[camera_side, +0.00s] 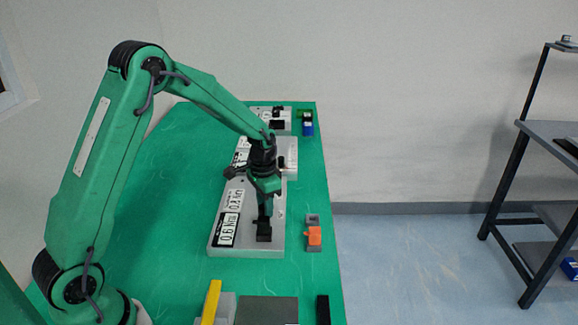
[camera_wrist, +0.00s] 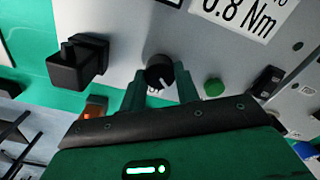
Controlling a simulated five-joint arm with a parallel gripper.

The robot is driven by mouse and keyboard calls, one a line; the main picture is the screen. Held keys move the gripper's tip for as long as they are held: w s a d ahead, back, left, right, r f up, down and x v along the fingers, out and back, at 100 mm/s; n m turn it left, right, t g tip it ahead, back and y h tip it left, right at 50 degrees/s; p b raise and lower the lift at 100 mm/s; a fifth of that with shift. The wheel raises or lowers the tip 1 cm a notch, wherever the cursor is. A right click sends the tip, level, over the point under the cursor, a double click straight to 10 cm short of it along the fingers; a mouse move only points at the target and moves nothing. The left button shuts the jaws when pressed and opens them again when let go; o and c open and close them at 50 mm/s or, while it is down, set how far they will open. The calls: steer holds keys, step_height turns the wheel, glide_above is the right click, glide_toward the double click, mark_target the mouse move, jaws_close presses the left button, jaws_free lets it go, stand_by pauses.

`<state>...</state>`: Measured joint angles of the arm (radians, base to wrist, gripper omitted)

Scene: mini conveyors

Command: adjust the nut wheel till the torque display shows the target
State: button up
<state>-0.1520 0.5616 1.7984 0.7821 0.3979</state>
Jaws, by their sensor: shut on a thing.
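The nut wheel, a small round black knob with a white mark (camera_wrist: 160,72), sits on a light grey panel (camera_wrist: 120,25). My gripper (camera_wrist: 161,90) has its two green fingers on either side of the knob, shut on it. In the side view my gripper (camera_side: 268,206) points down over the grey panel box (camera_side: 279,238), and the knob is hard to make out there. A white display (camera_wrist: 240,14) reads 0.8 Nm at the top of the wrist view, with part of it cut off. White label plates (camera_side: 229,228) on the panel are too small to read surely in the side view.
An orange part on a grey base (camera_side: 314,236) stands beside the panel. A yellow bar (camera_side: 211,302) is at the front. The table's left side is clear.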

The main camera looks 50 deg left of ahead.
steer(key=m, duration=0.5)
steer(key=shift+r+m, duration=0.1)
steer(key=shift+m, duration=0.2)
stand_by(0.4)
steer(key=o, duration=1)
steer(key=shift+r, duration=3.85)
steer(key=shift+r, duration=0.1)
